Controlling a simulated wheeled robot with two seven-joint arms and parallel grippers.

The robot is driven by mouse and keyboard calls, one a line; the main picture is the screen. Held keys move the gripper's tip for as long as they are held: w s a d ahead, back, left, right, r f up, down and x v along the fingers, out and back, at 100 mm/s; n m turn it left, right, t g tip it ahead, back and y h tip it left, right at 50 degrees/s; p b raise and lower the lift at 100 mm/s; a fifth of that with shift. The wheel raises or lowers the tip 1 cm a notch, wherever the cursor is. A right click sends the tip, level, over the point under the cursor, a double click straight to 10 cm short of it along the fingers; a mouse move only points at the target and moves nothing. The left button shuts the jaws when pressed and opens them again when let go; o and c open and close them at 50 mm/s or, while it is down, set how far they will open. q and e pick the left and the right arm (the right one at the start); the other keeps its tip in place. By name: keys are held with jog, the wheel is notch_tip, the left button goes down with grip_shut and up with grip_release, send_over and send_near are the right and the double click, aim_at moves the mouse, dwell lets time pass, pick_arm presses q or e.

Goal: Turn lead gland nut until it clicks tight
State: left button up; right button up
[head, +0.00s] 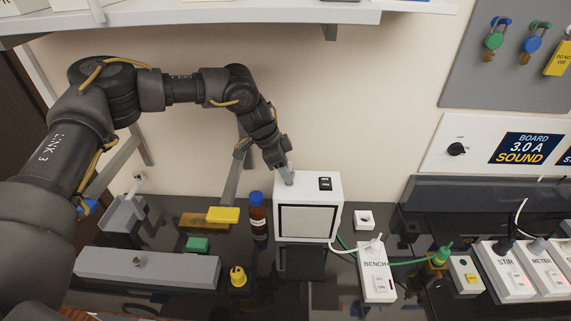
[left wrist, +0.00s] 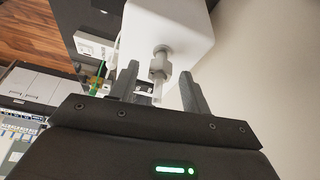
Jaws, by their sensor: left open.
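A white box (head: 335,205) with a dark-framed pale front panel stands on the dark bench against the wall. In the left wrist view, a pale grey gland nut (left wrist: 160,69) sticks out from the white box (left wrist: 190,30), with a short pale stub on its near side. My left gripper (head: 287,172) is at the top left of the box. In the left wrist view its open fingers (left wrist: 158,64) stand on either side of the nut, with a visible gap at each side. My right gripper is not in view.
A brown bottle (head: 258,222) with a blue cap stands just left of the box. A BENCH switch box (head: 376,264) with white and green leads is at its right. A yellow block (head: 223,214) and a grey bar-shaped case (head: 150,265) are at left. A shelf (head: 200,14) hangs above.

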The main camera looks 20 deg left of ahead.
pick_arm(q)
jog(key=shift+f, duration=0.15)
jog(key=shift+c, duration=0.5)
jog(key=c, duration=0.9)
